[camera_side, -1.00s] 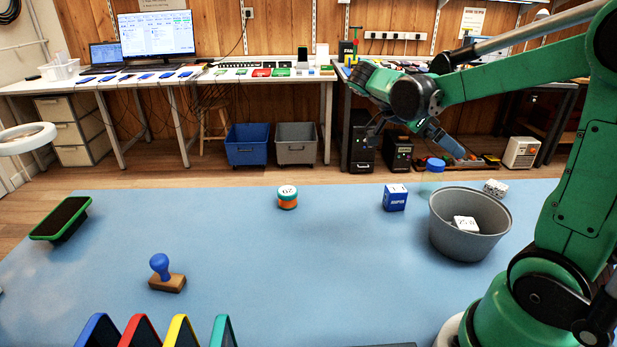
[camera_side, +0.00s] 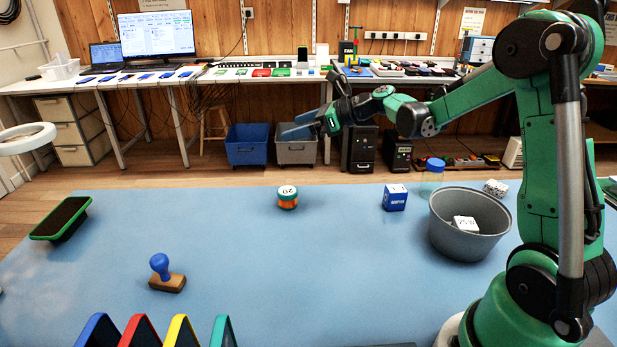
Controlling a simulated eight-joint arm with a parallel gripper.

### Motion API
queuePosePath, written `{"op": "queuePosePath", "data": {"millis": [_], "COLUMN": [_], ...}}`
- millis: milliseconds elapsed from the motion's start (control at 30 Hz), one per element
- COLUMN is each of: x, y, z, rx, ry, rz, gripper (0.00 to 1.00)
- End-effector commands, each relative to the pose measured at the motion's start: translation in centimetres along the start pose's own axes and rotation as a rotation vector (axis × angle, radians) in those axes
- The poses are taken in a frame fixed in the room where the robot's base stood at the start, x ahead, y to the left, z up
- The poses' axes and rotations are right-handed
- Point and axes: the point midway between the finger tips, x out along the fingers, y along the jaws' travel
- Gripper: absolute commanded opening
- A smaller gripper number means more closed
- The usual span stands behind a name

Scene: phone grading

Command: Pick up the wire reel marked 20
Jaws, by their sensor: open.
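The wire reel marked 20 (camera_side: 287,198) stands upright near the far middle of the blue table mat. It has a white top with the number on it, and green and orange sides. My gripper (camera_side: 292,131) is raised above and beyond the reel in the picture, with its blue fingers pointing left. It is open and apart from the reel. The gap between the fingers is hard to see from this side.
A blue box (camera_side: 395,198) stands right of the reel. A grey bucket (camera_side: 448,236) with a white block (camera_side: 465,224) inside is farther right. A wooden stamp (camera_side: 167,281) and a green-framed phone (camera_side: 61,219) are to the left. The mat around the reel is clear.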

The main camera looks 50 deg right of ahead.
Motion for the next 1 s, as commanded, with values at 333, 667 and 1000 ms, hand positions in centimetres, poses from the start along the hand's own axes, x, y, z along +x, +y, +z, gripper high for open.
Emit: {"op": "queuePosePath", "data": {"millis": [333,667,1000], "x": [4.3,6.5,10.7], "y": [0.1,0.1,0.1], "z": [-10.5,-13.4,-13.3], "rx": [-0.001,-0.002,-0.003], "ry": [0.002,0.003,0.004], "rz": [0.003,0.007,0.005], "gripper": [0.97,0.97,0.97]}}
